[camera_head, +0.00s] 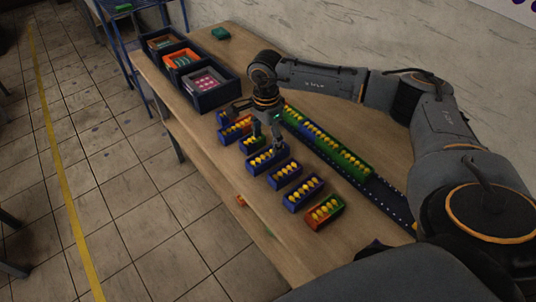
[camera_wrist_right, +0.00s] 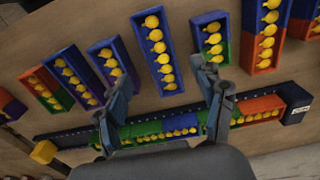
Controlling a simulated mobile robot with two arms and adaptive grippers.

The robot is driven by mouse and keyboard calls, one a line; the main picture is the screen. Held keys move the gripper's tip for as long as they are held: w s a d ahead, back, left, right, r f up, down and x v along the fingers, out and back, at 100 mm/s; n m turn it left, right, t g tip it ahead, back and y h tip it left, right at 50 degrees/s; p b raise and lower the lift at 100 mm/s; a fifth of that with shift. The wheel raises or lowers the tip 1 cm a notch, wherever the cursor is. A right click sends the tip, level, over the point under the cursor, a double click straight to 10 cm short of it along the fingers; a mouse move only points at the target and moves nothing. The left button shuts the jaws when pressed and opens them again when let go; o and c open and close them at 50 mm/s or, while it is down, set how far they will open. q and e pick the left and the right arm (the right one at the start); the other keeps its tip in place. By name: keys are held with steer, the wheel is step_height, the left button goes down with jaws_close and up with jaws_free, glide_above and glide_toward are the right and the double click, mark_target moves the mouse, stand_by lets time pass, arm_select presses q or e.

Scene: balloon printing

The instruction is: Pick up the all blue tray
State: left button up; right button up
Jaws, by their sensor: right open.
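The all blue tray (camera_head: 263,164) holds a row of yellow balloon-like pieces and lies on the wooden table, in a row of similar trays. In the right wrist view the all blue tray (camera_wrist_right: 142,37) appears upper centre, its lower end between the lines of my fingertips. My right gripper (camera_head: 267,141) is open and empty, just above and beside the tray's far end in the head view. Its two spread fingers (camera_wrist_right: 160,72) show in the wrist view; contact with the tray cannot be told. My left gripper is not in view.
A blue-green tray (camera_wrist_right: 211,40) and a purple-blue tray (camera_wrist_right: 107,52) flank it closely. A long dark rail (camera_head: 389,195) with coloured trays runs alongside. Dark bins (camera_head: 218,101) stand at the far end.

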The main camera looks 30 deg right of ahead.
mark_target(268, 154)
steer(key=f+p, duration=0.1)
steer(key=f, duration=0.2)
steer(key=shift+d+f+p, duration=0.1)
steer(key=shift+d+p, duration=0.1)
steer(key=shift+p, duration=0.1)
step_height(268, 154, down, 3)
steer(key=shift+r+p, duration=0.2)
steer(key=shift+p, duration=0.2)
steer(key=shift+d+f, duration=0.15)
steer(key=shift+f, duration=0.25)
steer(key=shift+w+f, duration=0.1)
steer(key=shift+f, duration=0.05)
steer(key=c, duration=1)
steer(key=shift+c, duration=1.3)
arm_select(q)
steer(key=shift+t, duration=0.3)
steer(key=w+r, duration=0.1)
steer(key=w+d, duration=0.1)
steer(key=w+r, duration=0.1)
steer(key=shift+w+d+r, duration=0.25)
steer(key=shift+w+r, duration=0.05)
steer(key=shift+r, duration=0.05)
